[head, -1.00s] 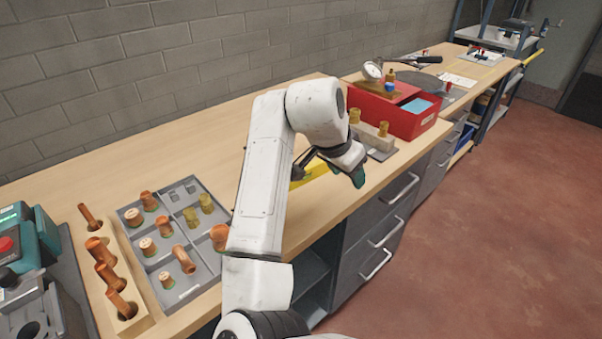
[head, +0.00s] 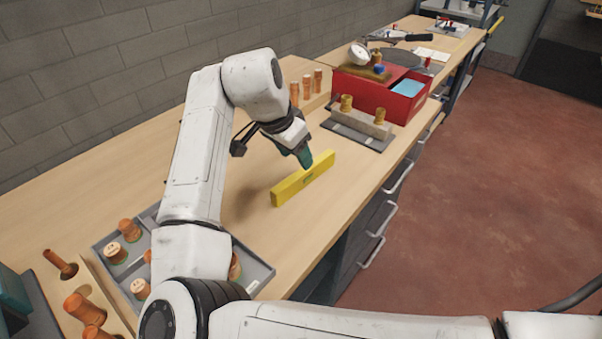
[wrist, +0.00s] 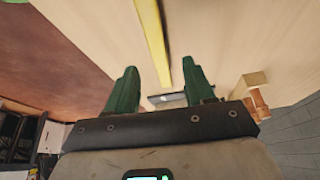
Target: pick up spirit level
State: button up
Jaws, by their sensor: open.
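The yellow spirit level (head: 302,181) lies on the wooden bench top, near the front edge. In the wrist view the level (wrist: 153,42) runs from the top edge down toward the gap between my fingers. My gripper (head: 306,160) has green fingers and is above the far end of the level, pointing down. In the wrist view the two fingers of my gripper (wrist: 158,84) are apart with nothing held between them. Whether a finger touches the level cannot be told.
A grey tray with copper fittings (head: 256,272) lies at the near left. A grey plate with a block and brass fittings (head: 362,127) and a red box (head: 408,104) stand beyond the level. Copper pieces (head: 306,86) stand behind my arm. Bench around the level is clear.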

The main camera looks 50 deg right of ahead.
aim_at(305, 173)
jog(key=x, duration=0.3)
jog(key=shift+w, duration=0.1)
jog(key=shift+s+p+x, duration=0.1)
jog(key=shift+p+x, duration=0.05)
jog(key=shift+x, duration=1.15)
jog(key=shift+s+p+x, duration=0.15)
jog(key=shift+x, duration=1.2)
jog(key=shift+a, duration=0.15)
jog(key=shift+c, duration=0.2)
grip_shut()
